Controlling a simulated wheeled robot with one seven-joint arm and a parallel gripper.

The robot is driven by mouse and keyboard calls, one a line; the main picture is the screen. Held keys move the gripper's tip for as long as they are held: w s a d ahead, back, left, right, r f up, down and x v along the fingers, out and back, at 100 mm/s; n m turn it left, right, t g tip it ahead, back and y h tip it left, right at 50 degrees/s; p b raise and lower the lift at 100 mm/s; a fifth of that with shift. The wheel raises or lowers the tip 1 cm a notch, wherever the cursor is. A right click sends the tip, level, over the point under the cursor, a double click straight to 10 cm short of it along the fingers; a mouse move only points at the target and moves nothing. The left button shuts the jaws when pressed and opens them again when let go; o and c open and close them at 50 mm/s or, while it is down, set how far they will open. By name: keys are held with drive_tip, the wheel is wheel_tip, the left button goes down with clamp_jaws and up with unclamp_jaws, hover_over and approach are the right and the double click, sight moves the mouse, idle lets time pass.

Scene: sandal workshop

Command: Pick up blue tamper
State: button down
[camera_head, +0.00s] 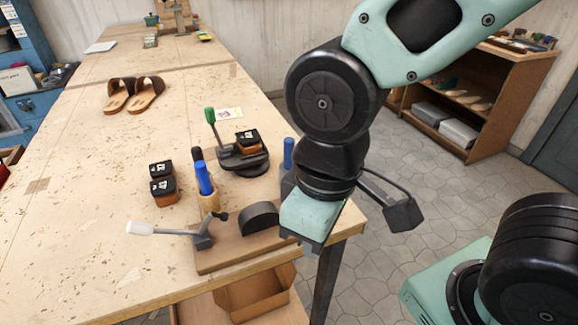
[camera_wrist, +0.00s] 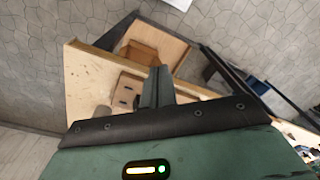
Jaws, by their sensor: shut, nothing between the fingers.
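A blue handle (camera_head: 205,178) stands upright, slightly tilted, in a tan wooden cup (camera_head: 210,203) on the workbench, with a darker handle beside it. A second blue upright piece (camera_head: 288,153) stands near the bench's right edge, its lower part partly behind my arm. I cannot tell for sure which is the blue tamper. My gripper, seen in the wrist view (camera_wrist: 157,86), has its fingers together and empty.
A lever tool with a white grip (camera_head: 140,228) and a dark half-round block (camera_head: 259,218) sit on a wooden board (camera_head: 235,256). Black-topped blocks (camera_head: 163,188) and a green-handled press (camera_head: 211,118) stand nearby. Sandals (camera_head: 133,95) lie farther back. The left bench surface is clear.

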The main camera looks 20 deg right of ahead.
drive_tip(key=c, duration=1.9)
unclamp_jaws()
drive_tip(key=o, duration=0.7)
drive_tip(key=shift+w+a+r+n+p, duration=0.15)
drive_tip(key=shift+w+r+n+p, duration=0.35)
drive_tip(key=shift+w+r+p, duration=0.55)
drive_tip(key=w+d+r+n+p, duration=0.4)
drive_tip(key=w+r+n+p, duration=0.15)
drive_tip(key=w, duration=0.45)
drive_tip(key=w+d+r+n+p, duration=0.35)
drive_tip(key=w+r+n, duration=0.25)
drive_tip(key=w, duration=0.5)
drive_tip(key=p, duration=0.4)
hover_over(289, 167)
drive_tip(key=w+d, duration=0.1)
drive_tip(key=shift+m+h, duration=0.25)
drive_tip(key=shift+h, duration=0.05)
wheel_tip(289, 167, down, 12)
drive_tip(key=shift+w+r, duration=0.15)
drive_tip(key=shift+r, duration=0.05)
drive_tip(key=shift+a+f+p, duration=0.15)
drive_tip(key=shift+f+p, duration=0.4)
drive_tip(key=shift+f, duration=0.85)
drive_tip(key=shift+a+f+p, duration=0.1)
drive_tip(key=shift+f+p, duration=0.4)
drive_tip(key=shift+f, duration=0.85)
